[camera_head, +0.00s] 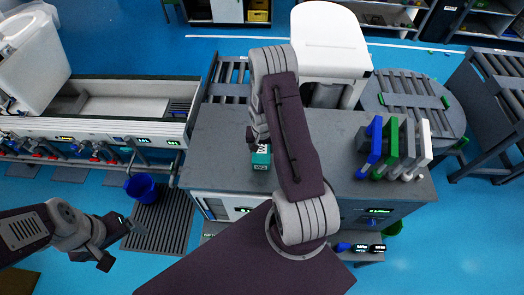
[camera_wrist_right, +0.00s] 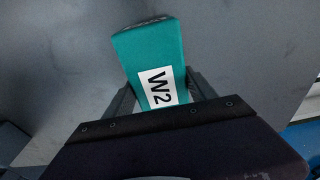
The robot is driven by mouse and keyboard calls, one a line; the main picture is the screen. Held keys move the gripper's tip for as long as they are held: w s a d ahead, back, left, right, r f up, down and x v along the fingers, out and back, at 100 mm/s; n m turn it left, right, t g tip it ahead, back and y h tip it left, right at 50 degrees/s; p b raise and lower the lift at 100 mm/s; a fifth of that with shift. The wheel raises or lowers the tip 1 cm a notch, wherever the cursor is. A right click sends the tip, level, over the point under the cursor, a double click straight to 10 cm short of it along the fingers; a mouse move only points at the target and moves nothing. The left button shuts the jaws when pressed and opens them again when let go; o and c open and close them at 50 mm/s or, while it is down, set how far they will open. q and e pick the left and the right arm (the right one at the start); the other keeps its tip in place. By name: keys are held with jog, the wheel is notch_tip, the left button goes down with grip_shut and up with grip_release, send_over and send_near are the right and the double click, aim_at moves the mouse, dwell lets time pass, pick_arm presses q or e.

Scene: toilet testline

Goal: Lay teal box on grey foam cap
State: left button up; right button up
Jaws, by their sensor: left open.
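The teal box (camera_head: 261,160) is at the middle of the grey worktop, partly hidden by my right arm. I cannot tell whether the box is clear of the worktop. A grey upright piece (camera_head: 407,145) stands in a row at the right; I cannot tell whether it is the grey foam cap. My left gripper (camera_head: 113,243) is open and empty at the lower left, away from the worktop.
Blue (camera_head: 375,140), green (camera_head: 392,145) and white (camera_head: 425,143) upright pieces stand beside the grey one on the worktop (camera_head: 215,150). A white toilet-like unit (camera_head: 330,45) is behind. A blue bucket (camera_head: 140,187) stands on the floor at left.

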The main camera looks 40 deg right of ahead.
aim_at(262, 146)
jog(key=c, duration=0.7)
jog(key=shift+w+r, duration=0.1)
jog(key=shift+r, duration=0.5)
notch_tip(262, 146, up, 3)
jog(key=shift+d+f+b, duration=0.1)
jog(key=shift+b, duration=0.3)
jog(key=s+d+r+b, duration=0.2)
jog(key=s+d+r, duration=0.5)
jog(key=s, duration=0.2)
jog(key=shift+d, duration=0.15)
